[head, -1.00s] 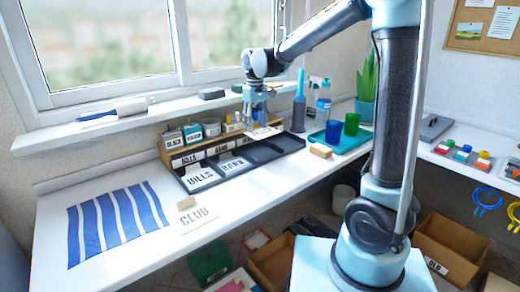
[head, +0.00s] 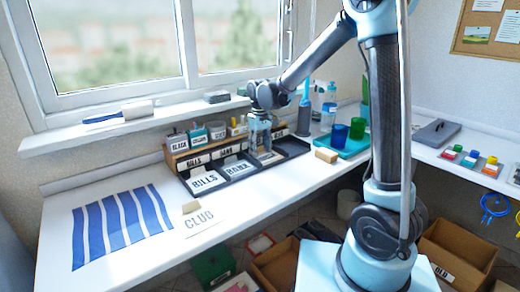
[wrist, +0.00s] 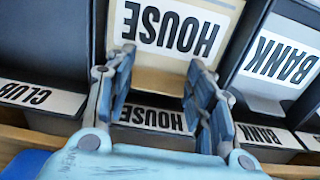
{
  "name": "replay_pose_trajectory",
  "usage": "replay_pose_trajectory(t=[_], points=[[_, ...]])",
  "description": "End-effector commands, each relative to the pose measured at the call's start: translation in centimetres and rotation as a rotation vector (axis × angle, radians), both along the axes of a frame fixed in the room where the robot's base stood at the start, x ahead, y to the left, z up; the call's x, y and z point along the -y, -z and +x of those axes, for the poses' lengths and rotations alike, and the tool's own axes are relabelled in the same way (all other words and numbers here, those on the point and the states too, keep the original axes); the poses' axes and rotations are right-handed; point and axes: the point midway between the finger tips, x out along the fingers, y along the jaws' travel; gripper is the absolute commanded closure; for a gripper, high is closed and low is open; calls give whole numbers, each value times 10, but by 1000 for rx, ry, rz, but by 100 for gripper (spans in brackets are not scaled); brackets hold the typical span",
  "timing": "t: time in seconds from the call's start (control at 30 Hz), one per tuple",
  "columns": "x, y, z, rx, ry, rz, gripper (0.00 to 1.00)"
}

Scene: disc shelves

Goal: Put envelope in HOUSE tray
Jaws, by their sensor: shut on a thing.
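The cream envelope (wrist: 228,22) marked HOUSE is in the wrist view, with its tan grip part between my fingers. My gripper (wrist: 160,75) is shut on it. The HOUSE tray is the dark compartment between CLUB and BANK; its HOUSE label (wrist: 152,118) is on the near side in the wrist view. The envelope lies over this compartment, lined up with the label. I cannot tell whether it touches the tray floor. In the head view, my gripper (head: 260,150) is low over the tray row, just right of BANK, and mostly hides the envelope.
Envelopes marked BILLS (head: 204,182) and BANK (head: 237,170) lie in neighbouring compartments. A CLUB envelope (head: 199,222) lies on the table. A wooden rack (head: 172,158) with several jars stands behind the trays. A wooden block (head: 326,155) and cups on a teal tray are to the right.

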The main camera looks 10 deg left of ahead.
Motion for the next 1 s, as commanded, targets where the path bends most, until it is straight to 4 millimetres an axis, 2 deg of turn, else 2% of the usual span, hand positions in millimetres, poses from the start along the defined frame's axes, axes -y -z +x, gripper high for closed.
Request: replay_pose_trajectory(t=[0.2,0.23,0.3,0.73,0.87,1.0], points=[[0,2,0,0,0,0,60],[0,2,0,0,0,0,47],[0,1,0,0,0,0,31],[0,-2,0,0,1,0,31],[0,-14,1,0,1,0,31],[1,-37,1,0,2,0,31]])
